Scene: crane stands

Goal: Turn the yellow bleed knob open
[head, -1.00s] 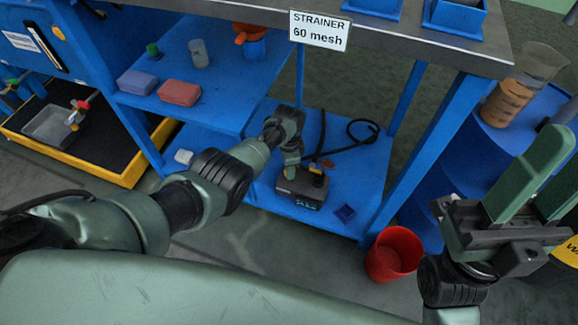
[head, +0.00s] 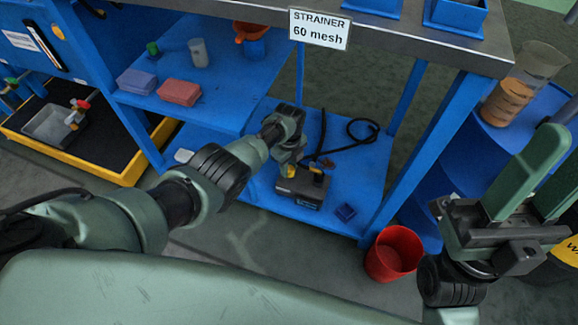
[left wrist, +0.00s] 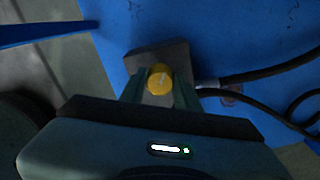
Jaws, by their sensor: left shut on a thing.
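The yellow bleed knob (left wrist: 160,78) sits on top of a dark block (left wrist: 150,56) in the left wrist view. A line shows across its face. My left gripper (left wrist: 160,90) is shut on the knob, one green finger on each side. In the head view the dark block (head: 300,186) stands on the lower blue shelf, and my left gripper (head: 291,165) reaches down to it and hides part of it. My right gripper (head: 562,155) is at the right edge, its fingers apart and nothing seen between them.
Black hoses (head: 363,132) run from the block across the lower shelf (head: 350,185). A red bucket (head: 394,254) stands on the floor. An upper shelf (head: 225,105) holds sponges and cups, left of my arm.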

